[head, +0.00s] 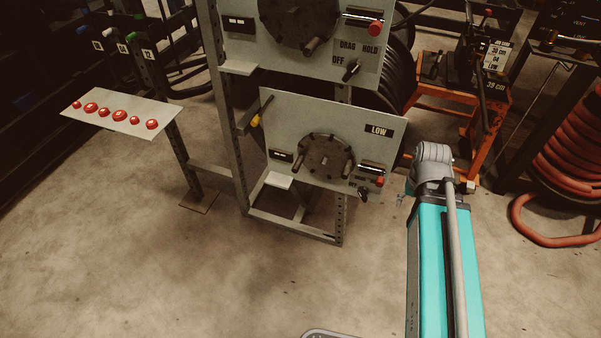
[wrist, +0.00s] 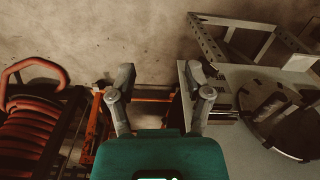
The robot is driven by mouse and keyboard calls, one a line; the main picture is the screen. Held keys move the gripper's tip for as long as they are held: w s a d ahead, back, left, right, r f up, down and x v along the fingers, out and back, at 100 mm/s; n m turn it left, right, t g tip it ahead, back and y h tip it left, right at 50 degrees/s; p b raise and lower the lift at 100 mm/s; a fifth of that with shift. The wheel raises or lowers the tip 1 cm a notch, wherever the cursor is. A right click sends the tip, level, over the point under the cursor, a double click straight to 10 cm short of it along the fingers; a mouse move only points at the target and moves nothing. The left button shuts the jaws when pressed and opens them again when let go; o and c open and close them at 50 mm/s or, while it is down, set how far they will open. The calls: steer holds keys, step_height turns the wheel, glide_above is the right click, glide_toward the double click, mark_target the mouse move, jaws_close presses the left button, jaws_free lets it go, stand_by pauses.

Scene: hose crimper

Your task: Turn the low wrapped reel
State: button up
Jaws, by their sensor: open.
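The low reel's grey panel (head: 300,112) carries a black LOW label (head: 379,131). On it is a dark round hub (head: 325,150) with bolts around its rim and pegs standing out. A red-tipped lever (head: 378,181) and a small dark knob (head: 363,193) sit at its lower right. The wrapped reel behind the panel is mostly hidden. In the wrist view, my gripper (wrist: 158,82) is open and empty, its two grey fingers apart. The panel (wrist: 235,155) and the dark hub (wrist: 290,130) lie to the right of the fingers there. In the head view my gripper cannot be made out.
Another reel panel (head: 235,47) with DRAG markings is above, on the same steel frame (head: 238,170). A plate with red buttons (head: 120,115) stands left. An orange stand (head: 487,120) and coiled red hose (head: 575,150) are right. The floor in front (head: 200,270) is clear.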

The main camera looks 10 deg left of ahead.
steer(key=w+a+f+m+t+h+b, duration=0.1)
steer(key=w+a+f+b, duration=0.1)
steer(key=f+b, duration=1.05)
steer(key=w+a+f+m+t+h+b, duration=0.1)
steer(key=w+a+f+h+b, duration=0.1)
steer(key=f+b, duration=1.05)
steer(key=a+r+m+t, duration=0.1)
steer(key=a+r+t, duration=0.4)
steer(key=a, duration=0.6)
steer(key=s+a+r+m+t, duration=0.1)
steer(key=a+r+t, duration=0.4)
steer(key=a, duration=0.5)
steer(key=s+a+r+m+t, duration=0.1)
steer(key=a+r+m+t, duration=0.2)
steer(key=a, duration=0.8)
step_height(320, 180, up, 4)
steer(key=t, duration=0.2)
steer(key=shift+s+a+t+y, duration=0.15)
steer(key=shift+a+t+y, duration=0.15)
steer(key=shift+a+y, duration=0.1)
steer(key=shift+f, duration=0.1)
